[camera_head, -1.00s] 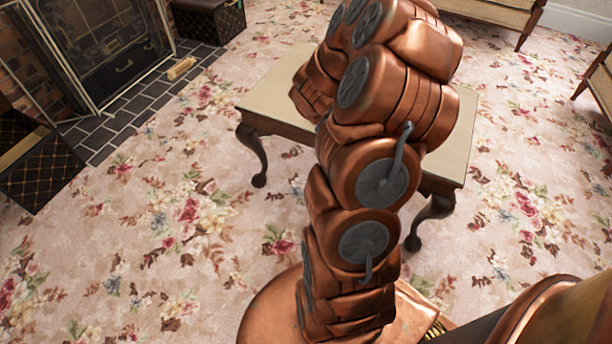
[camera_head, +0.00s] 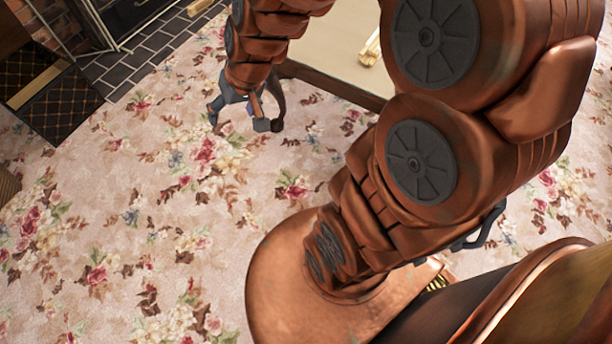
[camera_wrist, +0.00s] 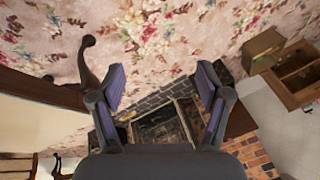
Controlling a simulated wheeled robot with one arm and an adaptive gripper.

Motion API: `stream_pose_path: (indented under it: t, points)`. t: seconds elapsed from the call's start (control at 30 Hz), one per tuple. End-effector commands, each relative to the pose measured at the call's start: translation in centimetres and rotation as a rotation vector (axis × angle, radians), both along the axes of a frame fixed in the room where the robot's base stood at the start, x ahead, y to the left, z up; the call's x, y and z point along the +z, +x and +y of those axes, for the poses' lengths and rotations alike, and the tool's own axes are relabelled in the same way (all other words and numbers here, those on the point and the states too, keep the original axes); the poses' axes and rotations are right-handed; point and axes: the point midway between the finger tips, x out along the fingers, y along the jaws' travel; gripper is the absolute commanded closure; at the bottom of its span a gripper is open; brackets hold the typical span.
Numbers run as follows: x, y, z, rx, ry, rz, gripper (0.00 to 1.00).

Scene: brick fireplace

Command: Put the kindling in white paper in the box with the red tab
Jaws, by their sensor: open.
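A small bundle of pale sticks (camera_head: 370,48) lies on the table, partly hidden by my arm; I cannot tell its wrap colour. Another pale bundle (camera_head: 198,6) lies on the dark hearth tiles, cut by the top edge. A dark box with a gold lattice pattern and a tan strip (camera_head: 62,108) stands on the carpet at left; no red tab shows. My gripper (camera_head: 240,118) hangs beside the table's near-left leg, apart from both bundles and the box. In the wrist view its purple-padded fingers (camera_wrist: 160,76) are spread with nothing between them.
The cream-topped table (camera_head: 325,38) stands behind my arm, and its curved leg (camera_wrist: 84,62) is close to my gripper. The fireplace (camera_wrist: 165,128) lies beyond the fingers. A tan box (camera_wrist: 262,47) and a brown open-fronted piece (camera_wrist: 298,75) stand at right. The flowered carpet (camera_head: 120,215) is clear.

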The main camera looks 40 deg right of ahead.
Motion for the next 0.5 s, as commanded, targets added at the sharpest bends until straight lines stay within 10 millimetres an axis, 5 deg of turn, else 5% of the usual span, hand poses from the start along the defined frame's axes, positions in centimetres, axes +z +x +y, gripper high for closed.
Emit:
stream_pose_path:
  t: [0.13, 0.3, 0.5]
  points:
    - [0.6, -7.1, 1.8, 0.119, -0.037, 0.178, 0.24]
    - [1.6, -15.2, 1.5, 0.200, -0.112, 0.392, 0.24]
    - [3.1, -21.7, -0.1, 0.230, -0.193, 0.569, 0.24]
